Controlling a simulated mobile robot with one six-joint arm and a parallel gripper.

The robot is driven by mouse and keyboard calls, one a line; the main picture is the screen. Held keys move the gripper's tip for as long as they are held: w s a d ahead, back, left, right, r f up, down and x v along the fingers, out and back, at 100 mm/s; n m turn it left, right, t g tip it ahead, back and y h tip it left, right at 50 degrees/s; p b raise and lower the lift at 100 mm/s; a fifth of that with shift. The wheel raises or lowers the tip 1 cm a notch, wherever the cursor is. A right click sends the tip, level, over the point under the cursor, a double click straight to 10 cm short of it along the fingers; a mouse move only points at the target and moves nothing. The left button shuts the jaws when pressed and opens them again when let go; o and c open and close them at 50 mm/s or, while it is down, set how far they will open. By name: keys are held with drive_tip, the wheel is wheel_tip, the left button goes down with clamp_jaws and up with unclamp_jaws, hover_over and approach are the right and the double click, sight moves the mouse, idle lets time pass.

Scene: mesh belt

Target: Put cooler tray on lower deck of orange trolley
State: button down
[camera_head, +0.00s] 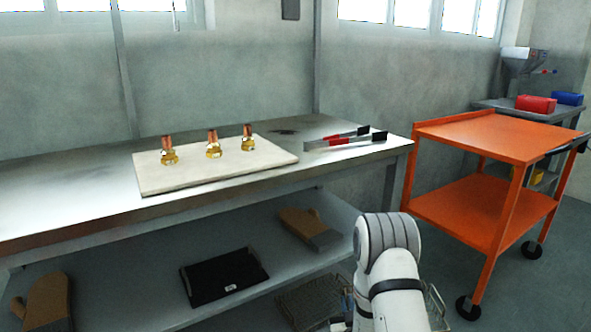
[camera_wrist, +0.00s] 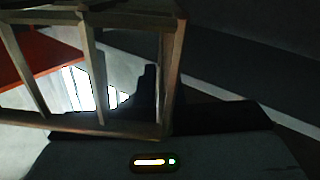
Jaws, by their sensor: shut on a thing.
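A wire mesh tray (camera_head: 308,303), which I take for the cooler tray, is low in the head view, below the bench's front. My arm covers its middle, and part of it shows again right of the arm. In the wrist view a barred metal frame (camera_wrist: 168,75) fills the upper left, close to the camera. My gripper (camera_wrist: 148,95) is shut on the tray; its fingers are dark and hard to make out. The orange trolley (camera_head: 500,138) stands at the right. Its lower deck (camera_head: 470,208) shows bare and lies right of and beyond my arm.
The steel bench (camera_head: 70,200) bears a pale board (camera_head: 160,182) with brass fittings, and red-handled tongs (camera_head: 345,140). Its lower shelf holds mitts (camera_head: 310,228) and a black flat item (camera_head: 222,277). Red (camera_head: 536,104) and blue bins stand behind the trolley. Bare floor lies between bench and trolley.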

wheel_tip(320, 180, up, 32)
drive_tip(key=p, duration=3.1)
drive_tip(key=shift+s+r, duration=0.35)
drive_tip(key=shift+s, duration=0.45)
drive_tip(key=shift+s+r, duration=0.4)
drive_tip(key=shift+s, duration=0.4)
drive_tip(key=shift+s+r, duration=0.35)
drive_tip(key=shift+s, duration=0.45)
